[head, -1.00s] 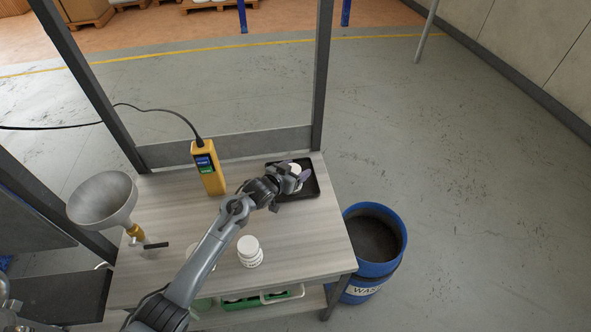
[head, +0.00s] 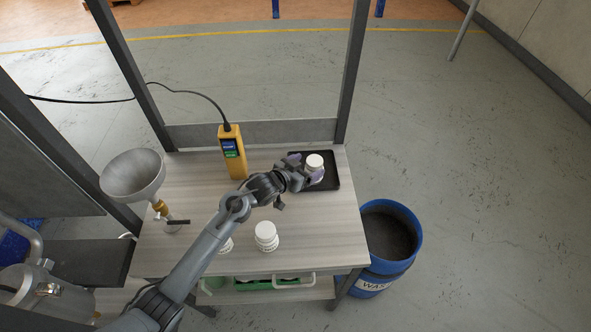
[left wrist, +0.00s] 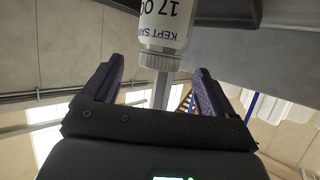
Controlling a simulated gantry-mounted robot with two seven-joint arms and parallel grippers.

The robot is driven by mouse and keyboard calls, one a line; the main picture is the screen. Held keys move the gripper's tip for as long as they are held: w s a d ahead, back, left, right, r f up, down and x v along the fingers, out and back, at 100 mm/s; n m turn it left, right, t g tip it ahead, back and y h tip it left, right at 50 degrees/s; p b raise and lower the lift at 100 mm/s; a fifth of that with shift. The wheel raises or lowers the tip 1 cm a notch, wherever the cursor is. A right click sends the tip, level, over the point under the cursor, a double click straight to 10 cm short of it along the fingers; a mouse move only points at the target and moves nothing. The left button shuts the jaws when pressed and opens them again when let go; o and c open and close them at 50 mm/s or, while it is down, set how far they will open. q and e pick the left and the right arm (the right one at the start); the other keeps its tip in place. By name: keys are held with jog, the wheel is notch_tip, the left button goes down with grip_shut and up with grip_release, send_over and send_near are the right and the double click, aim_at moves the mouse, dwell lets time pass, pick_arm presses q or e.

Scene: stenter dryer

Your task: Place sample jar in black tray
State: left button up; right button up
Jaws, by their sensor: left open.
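The sample jar (head: 314,163), white with a white lid, stands upright in the black tray (head: 333,183) at the back right of the table. My left gripper (head: 316,178) is open beside the jar, at the tray's left part. In the left wrist view the jar (left wrist: 165,30) appears upside down, with printed text on its label. It is just beyond the open purple-padded fingers (left wrist: 155,85), with gaps on both sides. A dark edge, probably the tray, shows at the top there. My right gripper is not in view.
Another white jar (head: 266,236) stands at the table's front, with one partly hidden behind my arm. A yellow handheld meter (head: 232,152) with a cable and a metal funnel (head: 133,176) stand to the left. A blue waste drum (head: 391,240) is right of the table.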

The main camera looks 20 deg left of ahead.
pick_arm(q)
jog(key=v, duration=0.5)
jog(key=shift+s+r+p, duration=0.1)
jog(key=shift+s+p, duration=0.15)
jog(key=shift+p, duration=0.05)
jog(key=shift+r, duration=0.1)
